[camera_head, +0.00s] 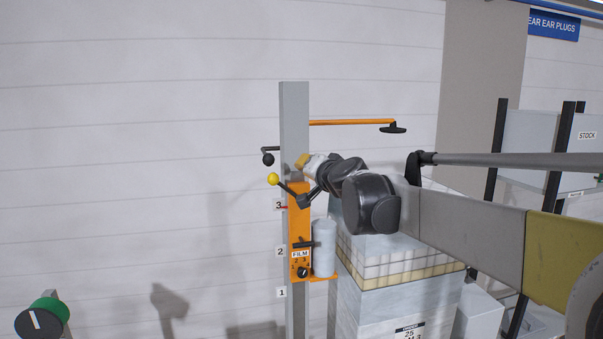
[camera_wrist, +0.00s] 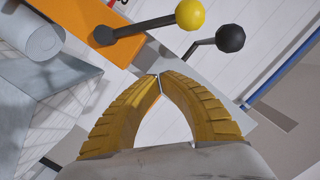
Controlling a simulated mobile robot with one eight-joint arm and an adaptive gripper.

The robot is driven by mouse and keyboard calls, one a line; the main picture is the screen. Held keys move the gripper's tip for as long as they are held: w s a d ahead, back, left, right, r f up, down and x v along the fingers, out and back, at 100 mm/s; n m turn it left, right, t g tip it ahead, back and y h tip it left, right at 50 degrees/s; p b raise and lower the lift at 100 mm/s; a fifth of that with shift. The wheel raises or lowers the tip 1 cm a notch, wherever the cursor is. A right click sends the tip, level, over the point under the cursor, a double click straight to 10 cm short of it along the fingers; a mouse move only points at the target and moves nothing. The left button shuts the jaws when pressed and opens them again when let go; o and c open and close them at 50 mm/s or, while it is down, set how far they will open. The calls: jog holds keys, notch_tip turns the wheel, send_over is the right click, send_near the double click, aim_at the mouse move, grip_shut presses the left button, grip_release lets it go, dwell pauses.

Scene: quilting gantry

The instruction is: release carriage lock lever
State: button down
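An orange carriage (camera_head: 297,222) is on a grey upright post (camera_head: 294,115). A lever with a yellow ball knob (camera_head: 273,179) sticks out up-left from a dark pivot at the carriage top. A second lever with a black ball knob (camera_head: 268,159) is on the post just above. I cannot tell which is the carriage lock lever. My gripper (camera_head: 302,162) is near the post, right of both knobs. In the wrist view the yellow knob (camera_wrist: 190,14) and black knob (camera_wrist: 230,38) lie beyond my gripper (camera_wrist: 160,76), whose gold fingertips meet with nothing between them.
A pale film roll (camera_head: 324,247) stands on the carriage's right side. An orange arm (camera_head: 350,122) extends right from the post. A wrapped pallet load (camera_head: 372,300) is at right below my arm. A green-black knob (camera_head: 42,318) is at lower left. The space left of the post looks open.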

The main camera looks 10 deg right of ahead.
jog(key=s+r+b, duration=0.1)
jog(key=s, duration=0.7)
jog(key=s+a+f+n+g+y+b, duration=0.1)
jog(key=s+a+f+n+g+b, duration=0.1)
jog(key=s+f+b, duration=0.75)
jog(key=s+a+f+n+g+b, duration=0.1)
jog(key=s+a+f+n+b, duration=0.2)
jog(key=f, duration=1.1)
jog(key=s+a+f+g+y+b, duration=0.15)
jog(key=s+f+b, duration=0.25)
jog(key=f+b, duration=0.6)
jog(key=s+d+f+g+h+b, duration=0.1)
jog(key=s+f+b, duration=0.3)
jog(key=f, duration=0.6)
jog(key=s+d+f+n+g+h+b, duration=0.1)
jog(key=s+f+g+h+b, duration=0.1)
jog(key=s+f, duration=0.5)
jog(key=s+d+f+n+g+h+b, duration=0.1)
jog(key=s+f+b, duration=0.4)
jog(key=f, duration=0.9)
jog(key=shift+s+d+f+g+b, duration=0.35)
jog(key=shift+s+d+g, duration=0.1)
jog(key=shift+g, duration=0.1)
